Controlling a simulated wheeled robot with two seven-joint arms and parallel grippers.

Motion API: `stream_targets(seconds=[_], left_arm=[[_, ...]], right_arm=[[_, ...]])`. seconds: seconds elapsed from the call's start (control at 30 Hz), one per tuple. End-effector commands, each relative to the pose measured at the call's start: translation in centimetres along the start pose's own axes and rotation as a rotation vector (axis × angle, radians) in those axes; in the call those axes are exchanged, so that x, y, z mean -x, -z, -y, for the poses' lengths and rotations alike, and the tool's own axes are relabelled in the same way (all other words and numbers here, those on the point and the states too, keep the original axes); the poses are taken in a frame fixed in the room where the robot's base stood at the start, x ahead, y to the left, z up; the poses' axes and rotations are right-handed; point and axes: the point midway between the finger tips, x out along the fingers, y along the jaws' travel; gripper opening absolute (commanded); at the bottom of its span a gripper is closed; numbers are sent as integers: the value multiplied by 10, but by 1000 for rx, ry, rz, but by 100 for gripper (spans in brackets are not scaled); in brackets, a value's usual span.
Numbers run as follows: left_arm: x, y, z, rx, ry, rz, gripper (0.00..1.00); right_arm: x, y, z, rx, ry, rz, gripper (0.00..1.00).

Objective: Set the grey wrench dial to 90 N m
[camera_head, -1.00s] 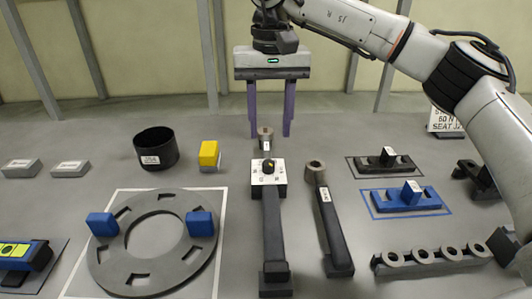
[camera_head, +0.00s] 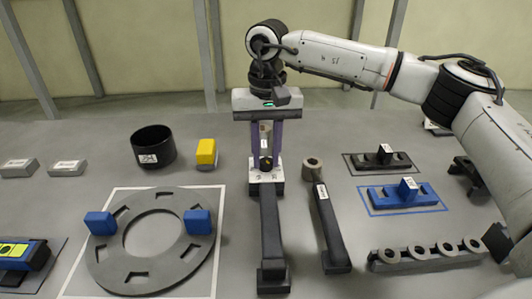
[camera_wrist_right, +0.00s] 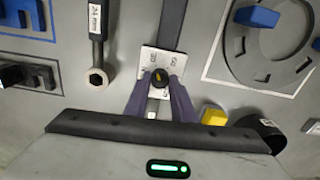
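The grey wrench (camera_head: 272,235) lies lengthwise in the middle of the table. Its white dial plate (camera_head: 262,178) carries a small black knob (camera_head: 265,163) with a yellow mark. In the right wrist view, the knob (camera_wrist_right: 161,77) sits between the fingertips of my right gripper (camera_wrist_right: 162,80). In the head view, the right gripper (camera_head: 265,160) points down over the dial, one finger on each side of the knob. I cannot tell whether the fingers touch it. The dial's setting is too small to read. My left gripper is not in view.
A second wrench (camera_head: 328,225) lies close on the right. A grey ring plate (camera_head: 118,265) with blue blocks lies on the left. A black cup (camera_head: 153,147) and a yellow block (camera_head: 206,152) stand at the back left. Blue (camera_head: 390,200) and black holders are on the right.

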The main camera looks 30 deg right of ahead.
Motion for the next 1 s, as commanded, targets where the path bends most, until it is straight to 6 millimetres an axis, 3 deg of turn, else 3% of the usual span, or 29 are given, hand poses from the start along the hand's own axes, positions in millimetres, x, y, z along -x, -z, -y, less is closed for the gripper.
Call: stream_targets(seconds=[0.1, 0.47, 1.0], left_arm=[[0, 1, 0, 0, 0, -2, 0], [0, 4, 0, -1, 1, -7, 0], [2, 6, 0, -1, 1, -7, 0]], right_arm=[[0, 0, 0, 0, -1, 0, 0], [0, 0, 0, -68, 0, -1, 0], [0, 0, 0, -517, 1, -7, 0]])
